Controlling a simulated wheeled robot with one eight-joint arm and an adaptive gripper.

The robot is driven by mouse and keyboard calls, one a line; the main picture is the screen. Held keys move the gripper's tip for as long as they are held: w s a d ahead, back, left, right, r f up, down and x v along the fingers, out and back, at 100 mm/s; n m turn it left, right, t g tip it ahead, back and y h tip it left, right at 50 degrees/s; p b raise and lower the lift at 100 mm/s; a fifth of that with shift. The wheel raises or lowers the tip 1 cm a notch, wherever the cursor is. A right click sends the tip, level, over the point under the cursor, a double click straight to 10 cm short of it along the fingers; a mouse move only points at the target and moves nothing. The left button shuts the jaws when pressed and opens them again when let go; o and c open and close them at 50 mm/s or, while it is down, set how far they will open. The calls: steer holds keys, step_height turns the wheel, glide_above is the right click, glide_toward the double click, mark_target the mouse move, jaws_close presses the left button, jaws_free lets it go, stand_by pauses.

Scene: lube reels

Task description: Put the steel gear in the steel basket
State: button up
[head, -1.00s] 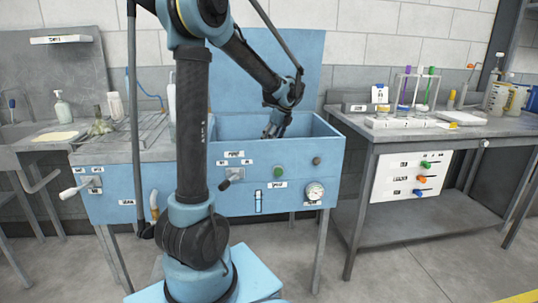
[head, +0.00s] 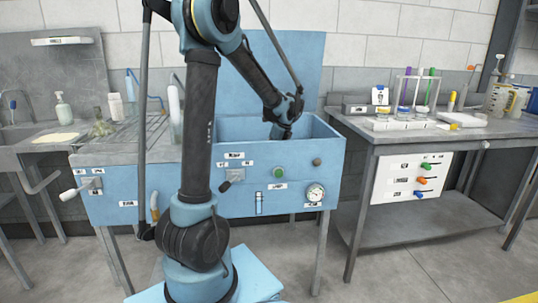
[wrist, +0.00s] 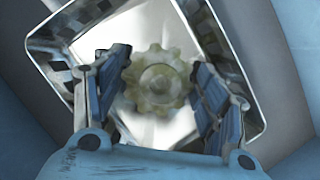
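The steel gear (wrist: 158,80) shows in the wrist view, blurred, between my fingers and against the shiny floor of the steel basket. The basket (wrist: 257,75) is a square metal tray with a bright rim and a checked pattern on its left side. My gripper (wrist: 158,100) is open, with a finger on each side of the gear and a narrow gap to it. I cannot tell how far above the basket floor the gear is. In the head view my gripper (head: 280,133) reaches into the blue tub, whose front wall hides the fingertips, gear and basket.
The blue tub (head: 225,165) has walls close around my gripper and a raised blue panel behind. A ribbed drainboard (head: 135,138) adjoins it on the left. A grey bench (head: 390,128) with labware stands to the right, apart from the tub.

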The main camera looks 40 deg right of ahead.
steer(key=o, duration=0.4)
steer(key=shift+r, duration=0.15)
steer(key=v, duration=1.2)
steer(key=shift+s, duration=0.1)
